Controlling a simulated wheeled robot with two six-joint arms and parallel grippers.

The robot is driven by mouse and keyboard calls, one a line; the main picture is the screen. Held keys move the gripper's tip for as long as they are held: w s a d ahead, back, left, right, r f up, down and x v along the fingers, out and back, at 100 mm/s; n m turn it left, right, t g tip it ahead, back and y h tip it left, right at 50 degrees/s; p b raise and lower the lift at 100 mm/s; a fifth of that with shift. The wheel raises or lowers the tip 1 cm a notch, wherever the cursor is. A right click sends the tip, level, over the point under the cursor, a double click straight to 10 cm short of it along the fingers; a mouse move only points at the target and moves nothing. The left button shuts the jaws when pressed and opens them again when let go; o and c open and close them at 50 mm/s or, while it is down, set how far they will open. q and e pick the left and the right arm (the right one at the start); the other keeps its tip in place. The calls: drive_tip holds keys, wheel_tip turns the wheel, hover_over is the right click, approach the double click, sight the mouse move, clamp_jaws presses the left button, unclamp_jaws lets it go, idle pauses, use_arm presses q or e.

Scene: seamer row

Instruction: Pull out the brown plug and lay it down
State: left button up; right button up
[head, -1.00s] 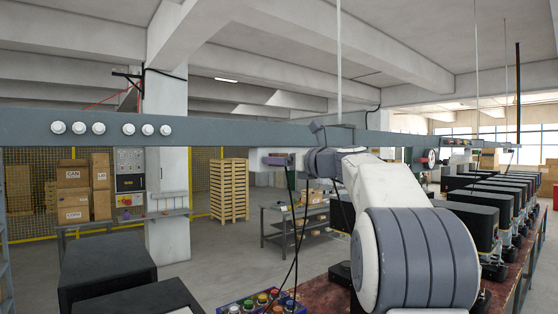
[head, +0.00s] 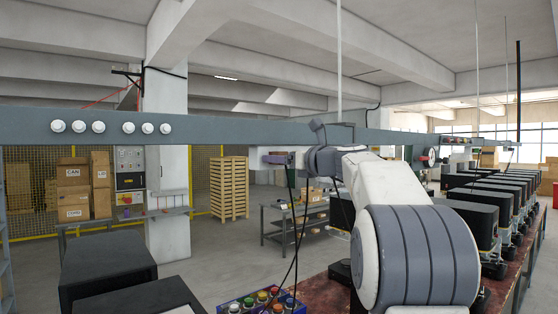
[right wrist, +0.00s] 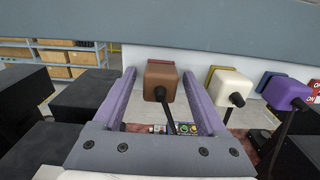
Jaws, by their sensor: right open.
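In the right wrist view, the brown plug (right wrist: 162,76) is a squarish block with a dark cable hanging from it. My right gripper (right wrist: 158,72) has purple fingers, open, one on each side of the brown plug, with gaps showing. In the head view the right gripper (head: 277,158) is small, just under the rail, and I cannot make out the brown plug there. My left gripper is out of view.
A white plug (right wrist: 231,88) and a purple plug (right wrist: 289,91) are right of the brown one, with a yellowish block and a blue block behind. Black machines (head: 495,200) line the right; black boxes (head: 108,262) stand left.

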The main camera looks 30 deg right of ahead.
clamp_jaws()
drive_tip(key=shift+s, duration=0.1)
drive_tip(key=shift+s, duration=0.1)
drive_tip(key=shift+s+d+b, duration=0.2)
drive_tip(key=shift+s+b, duration=0.35)
drive_tip(key=shift+s, duration=0.85)
drive_tip(key=shift+s+d+b, duration=0.2)
drive_tip(key=shift+s+b, duration=0.3)
drive_tip(key=shift+s, duration=0.9)
